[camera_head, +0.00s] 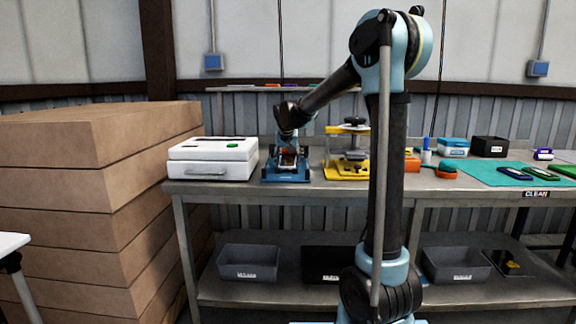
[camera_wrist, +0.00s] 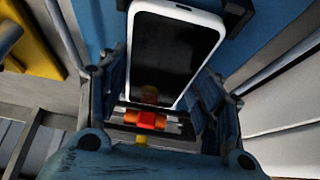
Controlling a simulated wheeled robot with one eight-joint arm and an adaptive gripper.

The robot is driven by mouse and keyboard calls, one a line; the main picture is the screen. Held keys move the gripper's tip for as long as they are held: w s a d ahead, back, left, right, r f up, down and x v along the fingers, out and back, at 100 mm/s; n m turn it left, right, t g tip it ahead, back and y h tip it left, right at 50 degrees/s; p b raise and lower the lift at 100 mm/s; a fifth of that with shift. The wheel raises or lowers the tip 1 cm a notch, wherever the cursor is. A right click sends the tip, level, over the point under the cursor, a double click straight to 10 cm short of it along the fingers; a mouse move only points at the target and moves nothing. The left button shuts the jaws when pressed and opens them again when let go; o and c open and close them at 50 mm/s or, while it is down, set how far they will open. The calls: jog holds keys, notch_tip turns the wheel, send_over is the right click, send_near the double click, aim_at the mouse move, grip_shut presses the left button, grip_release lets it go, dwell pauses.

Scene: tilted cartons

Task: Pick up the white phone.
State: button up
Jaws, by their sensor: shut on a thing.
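The white phone (camera_wrist: 176,48), with a white frame and a dark screen, fills the upper middle of the wrist view. My gripper (camera_wrist: 162,88) is shut on it, with a blue ribbed finger at each side edge. The phone is still at the blue fixture (camera_wrist: 93,24); I cannot tell whether it touches it. In the head view my gripper (camera_head: 290,148) points down over the blue fixture (camera_head: 286,177) on the workbench, and the phone is not clearly visible there. An orange-red part (camera_wrist: 146,119) shows below the phone in the wrist view.
A white case (camera_head: 212,160) stands close left of the fixture. A yellow press (camera_head: 346,165) stands close right. Tall stacked cartons (camera_head: 90,190) are at the left. A green mat (camera_head: 490,172) with small devices lies at the right. Bins (camera_head: 248,263) sit on the lower shelf.

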aim_at(287, 161)
notch_tip(287, 161, up, 10)
jog(key=shift+f+g, duration=0.25)
jog(key=shift+g, duration=0.15)
jog(key=shift+f, duration=4.75)
jog(key=shift+f, duration=0.15)
jog(key=o, duration=1.4)
